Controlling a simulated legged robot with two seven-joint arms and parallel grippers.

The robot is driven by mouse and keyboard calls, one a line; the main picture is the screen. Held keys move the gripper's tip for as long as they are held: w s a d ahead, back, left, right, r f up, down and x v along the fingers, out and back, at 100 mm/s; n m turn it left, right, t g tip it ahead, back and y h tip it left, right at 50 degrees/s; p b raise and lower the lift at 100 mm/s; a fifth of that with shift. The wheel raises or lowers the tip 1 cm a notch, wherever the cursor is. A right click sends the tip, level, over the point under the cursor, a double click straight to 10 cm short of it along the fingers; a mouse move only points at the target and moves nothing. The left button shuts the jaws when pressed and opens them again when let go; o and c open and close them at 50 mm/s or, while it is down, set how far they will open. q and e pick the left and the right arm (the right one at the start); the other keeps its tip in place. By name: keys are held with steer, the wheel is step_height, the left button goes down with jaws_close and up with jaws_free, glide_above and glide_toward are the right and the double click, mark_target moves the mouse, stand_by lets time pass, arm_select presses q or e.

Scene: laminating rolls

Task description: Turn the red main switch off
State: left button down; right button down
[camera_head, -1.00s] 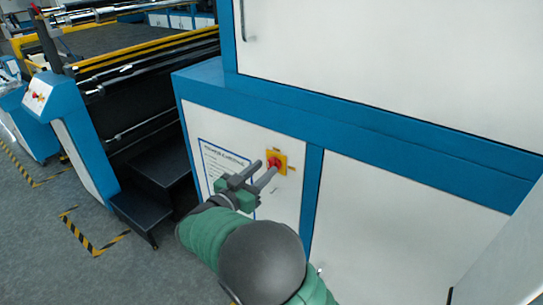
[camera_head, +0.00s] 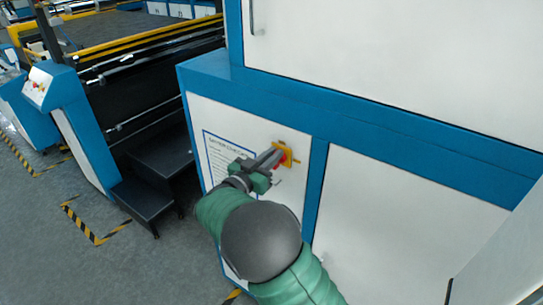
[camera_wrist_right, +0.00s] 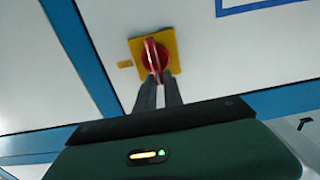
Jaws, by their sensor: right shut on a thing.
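The red main switch (camera_head: 279,161) sits on a yellow square plate (camera_head: 290,156) on the white cabinet panel. In the right wrist view the red switch (camera_wrist_right: 153,55) shows a raised handle in the middle of the yellow plate (camera_wrist_right: 170,40). My right gripper (camera_head: 274,157) is at the switch, and its fingers (camera_wrist_right: 157,80) are shut on the red handle. In the head view the fingers partly cover the switch. My left gripper is not in view.
A notice sheet (camera_head: 222,150) is on the panel left of the switch. A blue frame post (camera_head: 316,185) runs just right of it. Black steps (camera_head: 145,195) and a machine with a control stand (camera_head: 75,115) are at the left.

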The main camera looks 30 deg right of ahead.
steer(key=shift+f, duration=0.2)
steer(key=m+b, duration=0.2)
steer(key=b, duration=0.2)
steer(key=s+f+m+b, duration=0.1)
steer(key=m+b, duration=0.2)
steer(key=b, duration=0.1)
steer(key=m+b, duration=0.3)
steer(key=b, duration=0.1)
steer(key=shift+s+d+f, duration=0.3)
steer(key=shift+s+f, duration=0.1)
steer(key=m+b, duration=0.2)
steer(key=b, duration=0.2)
steer(key=f+m+b, duration=0.1)
steer(key=m+b, duration=0.2)
steer(key=b, duration=0.1)
steer(key=m+b, duration=0.3)
steer(key=b, duration=0.1)
steer(key=shift+s+d+f+b, duration=0.2)
steer(key=shift+s+f+b, duration=0.05)
steer(key=shift+s+b, duration=0.15)
steer(key=shift+m+b, duration=0.85)
steer(key=shift+m, duration=0.05)
steer(key=shift+r, duration=0.1)
